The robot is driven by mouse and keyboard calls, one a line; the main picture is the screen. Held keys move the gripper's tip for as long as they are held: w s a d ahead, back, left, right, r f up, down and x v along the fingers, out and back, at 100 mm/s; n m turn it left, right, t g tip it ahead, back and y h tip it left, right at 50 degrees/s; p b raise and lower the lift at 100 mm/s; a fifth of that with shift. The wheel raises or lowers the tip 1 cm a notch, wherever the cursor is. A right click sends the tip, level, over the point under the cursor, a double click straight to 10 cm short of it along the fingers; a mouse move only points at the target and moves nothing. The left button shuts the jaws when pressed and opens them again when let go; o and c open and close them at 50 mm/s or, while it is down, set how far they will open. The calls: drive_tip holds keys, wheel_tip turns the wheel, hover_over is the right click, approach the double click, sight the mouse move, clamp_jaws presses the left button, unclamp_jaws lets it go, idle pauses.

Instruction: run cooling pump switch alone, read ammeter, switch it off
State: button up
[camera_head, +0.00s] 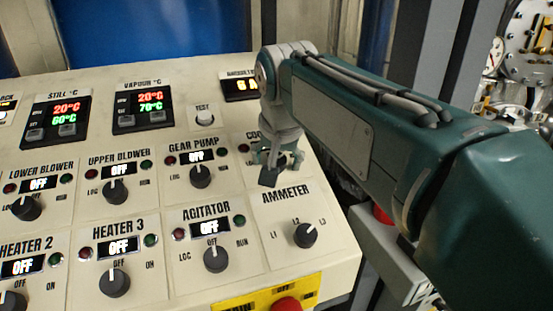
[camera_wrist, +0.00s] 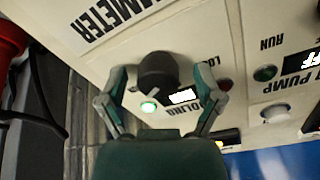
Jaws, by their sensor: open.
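The cooling pump switch, a black rotary knob (camera_wrist: 157,72), shows upside down in the wrist view. My gripper (camera_wrist: 160,76) is open, with one finger on each side of the knob; contact is unclear. In the head view my gripper (camera_head: 279,165) hides most of this switch and its label. The green lamp (camera_wrist: 148,107) beside the knob glows brightly, and the red lamp (camera_wrist: 225,85) looks dark. The white status display (camera_wrist: 183,97) is partly covered. The amber ammeter readout (camera_head: 243,85) is partly hidden by my arm; its figure looks like 6 A but is unclear.
The gear pump knob (camera_head: 200,176) and agitator knob (camera_head: 214,258) stand nearby, with displays reading OFF. Other switches fill the panel's left. A red button on a yellow plate (camera_head: 286,304) lies at the front edge.

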drive_tip(key=c, duration=1.2)
drive_tip(key=shift+o, duration=0.2)
drive_tip(key=shift+n, duration=0.3)
drive_tip(key=n, duration=0.5)
drive_tip(key=shift+f, duration=0.1)
drive_tip(key=n, duration=0.6)
drive_tip(key=shift+s+y, duration=0.1)
drive_tip(key=shift+y, duration=0.3)
drive_tip(key=o, duration=1.2)
drive_tip(key=shift+c, duration=0.2)
